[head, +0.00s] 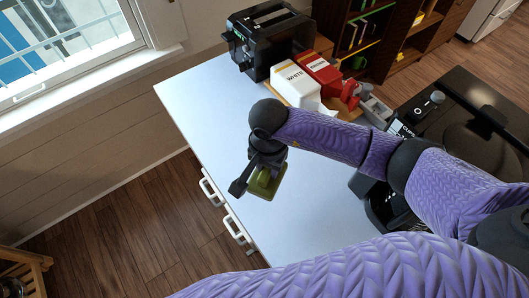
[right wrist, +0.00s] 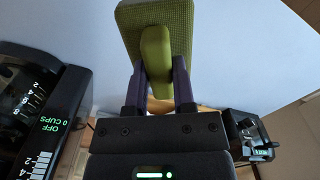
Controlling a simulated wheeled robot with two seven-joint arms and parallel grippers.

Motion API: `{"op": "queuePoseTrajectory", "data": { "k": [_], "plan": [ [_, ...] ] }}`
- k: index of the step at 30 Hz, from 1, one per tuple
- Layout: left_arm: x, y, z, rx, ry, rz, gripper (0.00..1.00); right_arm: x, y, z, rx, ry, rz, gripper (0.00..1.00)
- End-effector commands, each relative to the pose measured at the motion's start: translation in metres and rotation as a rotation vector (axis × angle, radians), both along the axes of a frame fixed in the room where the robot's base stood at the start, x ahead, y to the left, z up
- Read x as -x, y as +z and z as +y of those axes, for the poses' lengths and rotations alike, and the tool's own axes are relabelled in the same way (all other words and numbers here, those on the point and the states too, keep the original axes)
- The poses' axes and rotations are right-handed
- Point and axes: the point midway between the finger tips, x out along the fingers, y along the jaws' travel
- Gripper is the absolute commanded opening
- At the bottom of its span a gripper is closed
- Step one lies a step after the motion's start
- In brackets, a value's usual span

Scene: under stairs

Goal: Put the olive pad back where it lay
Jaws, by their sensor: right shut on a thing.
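The olive pad (head: 265,182) is held in my right gripper (head: 257,177) over the white tabletop near its front edge. In the right wrist view the pad (right wrist: 165,20) is a flat textured rectangle with a raised olive grip. My right gripper's two fingers (right wrist: 158,88) are shut on that raised grip. The pad looks to be above the tabletop, but I cannot tell how far. My left gripper is not in view.
The white tabletop (head: 195,105) has free room at left and middle. A black machine (head: 268,38), a white carton (head: 294,82) and a red carton (head: 318,70) stand at the back. A black coffee maker (head: 430,112) stands at right. Drawer handles (head: 211,187) line the front.

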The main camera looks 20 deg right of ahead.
Motion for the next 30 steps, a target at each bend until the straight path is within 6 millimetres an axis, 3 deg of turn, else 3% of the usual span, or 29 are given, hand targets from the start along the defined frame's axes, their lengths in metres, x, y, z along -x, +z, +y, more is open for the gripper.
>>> {"op": "queuePoseTrajectory", "data": {
  "k": [6,13,18,27,28,30],
  "plan": [
    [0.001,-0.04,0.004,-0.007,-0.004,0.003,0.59,0.0,-0.05,0.001,-0.001,0.0,0.003,0.0],
    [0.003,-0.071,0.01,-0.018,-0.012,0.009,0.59,0.0,-0.09,0.001,-0.001,0.001,0.002,0.0],
    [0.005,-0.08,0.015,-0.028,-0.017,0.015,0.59,0.0,-0.102,0.0,0.0,0.002,0.0,0.0],
    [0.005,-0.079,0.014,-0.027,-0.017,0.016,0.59,0.0,-0.102,0.0,0.001,0.002,-0.001,0.0],
    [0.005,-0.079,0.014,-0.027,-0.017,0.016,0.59,0.0,-0.102,0.0,0.001,0.002,-0.001,0.36],
    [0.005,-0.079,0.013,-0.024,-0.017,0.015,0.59,0.0,-0.102,0.0,0.001,0.002,-0.001,0.51]
  ]
}}
